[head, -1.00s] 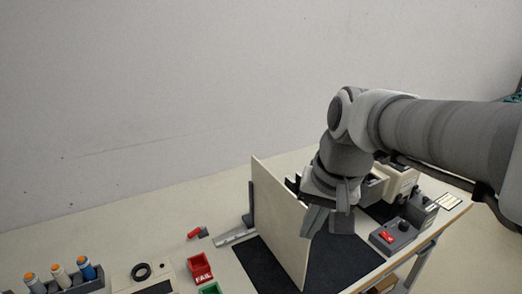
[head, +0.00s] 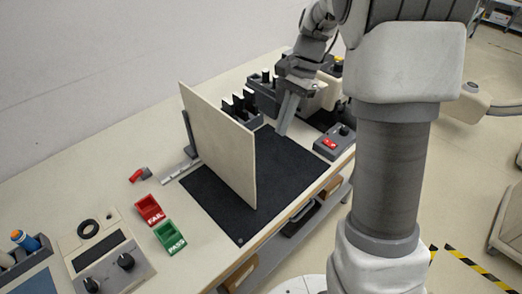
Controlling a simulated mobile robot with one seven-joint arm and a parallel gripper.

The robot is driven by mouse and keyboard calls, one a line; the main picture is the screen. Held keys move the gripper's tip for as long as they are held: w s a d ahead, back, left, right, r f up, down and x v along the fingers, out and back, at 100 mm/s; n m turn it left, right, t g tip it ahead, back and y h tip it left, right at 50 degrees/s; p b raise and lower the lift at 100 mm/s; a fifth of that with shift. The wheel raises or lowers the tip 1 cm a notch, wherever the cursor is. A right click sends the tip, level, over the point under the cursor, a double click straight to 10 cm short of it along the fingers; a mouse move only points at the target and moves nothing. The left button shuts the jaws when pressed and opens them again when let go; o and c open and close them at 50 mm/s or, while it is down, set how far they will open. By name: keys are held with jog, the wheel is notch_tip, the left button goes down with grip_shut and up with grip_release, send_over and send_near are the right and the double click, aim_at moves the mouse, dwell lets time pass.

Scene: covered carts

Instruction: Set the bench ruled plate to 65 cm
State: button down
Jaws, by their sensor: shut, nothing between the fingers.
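A thin cream plate (head: 222,142) stands upright across a black mat on the bench, fixed at its back edge to a dark upright bracket (head: 188,125). A pale ruled strip (head: 178,170) lies on the bench by the bracket's foot; its marks are too small to read. My gripper (head: 283,131) is shut and empty, pointing down over the far right part of the mat. It is to the right of the plate, apart from it in the picture. Whether its tips touch the mat I cannot tell.
Dark holders (head: 240,105) and a grey box with a red switch (head: 333,143) stand behind and right. The black mat (head: 290,175) is bare right of the plate.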

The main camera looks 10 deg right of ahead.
jog(key=s+a+f, duration=0.4)
jog(key=a+f, duration=0.2)
jog(key=f, duration=0.3)
jog(key=shift+a+f+p, duration=0.2)
jog(key=shift+a+p, duration=0.05)
jog(key=shift+p, duration=0.1)
jog(key=shift+s, duration=0.15)
jog(key=s+a, duration=0.7)
jog(key=a, duration=0.3)
jog(key=shift+a+p, duration=0.25)
jog(key=shift+p, duration=0.1)
jog(key=shift+s, duration=0.1)
jog(key=w+d+r, duration=0.4)
jog(key=d+r, duration=0.2)
jog(key=r, duration=0.3)
jog(key=shift+w+d+r+p, duration=0.2)
jog(key=shift+w+d+p, duration=0.1)
